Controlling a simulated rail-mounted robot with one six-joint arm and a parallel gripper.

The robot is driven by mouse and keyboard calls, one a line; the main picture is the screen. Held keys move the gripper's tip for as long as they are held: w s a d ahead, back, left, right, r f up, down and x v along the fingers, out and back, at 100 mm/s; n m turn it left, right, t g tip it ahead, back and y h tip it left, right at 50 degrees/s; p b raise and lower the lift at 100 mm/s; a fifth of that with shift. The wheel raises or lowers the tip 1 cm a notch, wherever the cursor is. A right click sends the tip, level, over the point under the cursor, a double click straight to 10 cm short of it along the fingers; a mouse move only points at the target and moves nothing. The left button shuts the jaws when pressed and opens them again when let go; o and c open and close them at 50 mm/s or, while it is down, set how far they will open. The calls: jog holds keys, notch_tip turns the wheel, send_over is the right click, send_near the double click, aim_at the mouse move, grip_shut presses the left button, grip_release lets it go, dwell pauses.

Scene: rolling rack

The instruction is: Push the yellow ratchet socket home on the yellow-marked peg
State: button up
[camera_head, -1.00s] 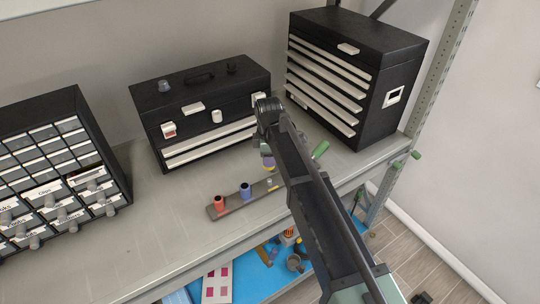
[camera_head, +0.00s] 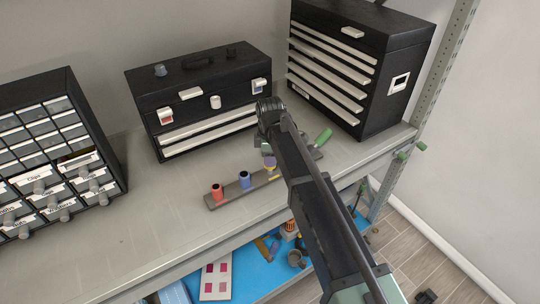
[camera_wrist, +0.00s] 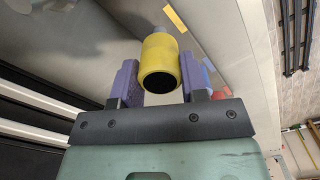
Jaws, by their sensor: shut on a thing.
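The yellow socket (camera_wrist: 160,62) is held between the purple fingers of my gripper (camera_wrist: 158,82) in the wrist view, its dark open end facing the camera. A grey part shows at its far end; I cannot tell if this is the peg or the socket. The peg strip (camera_head: 228,196) lies on the shelf with a red socket (camera_head: 217,192) and a blue socket (camera_head: 244,180) upright on it. The yellow mark (camera_head: 275,178) shows just below my gripper (camera_head: 269,162) in the head view, and beside the socket in the wrist view (camera_wrist: 175,18). The yellow-marked peg is largely hidden.
A black toolbox (camera_head: 200,95) stands behind the strip and a tall drawer chest (camera_head: 350,65) at the back right. A small-parts cabinet (camera_head: 55,150) is at left. The shelf front-left is clear.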

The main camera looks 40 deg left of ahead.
jog(key=shift+f+b, duration=1.75)
jog(key=shift+f, duration=0.05)
jog(key=o, duration=1)
jog(key=shift+o, duration=0.2)
jog(key=shift+r, duration=0.1)
notch_tip(320, 180, up, 11)
jog(key=p, duration=1.1)
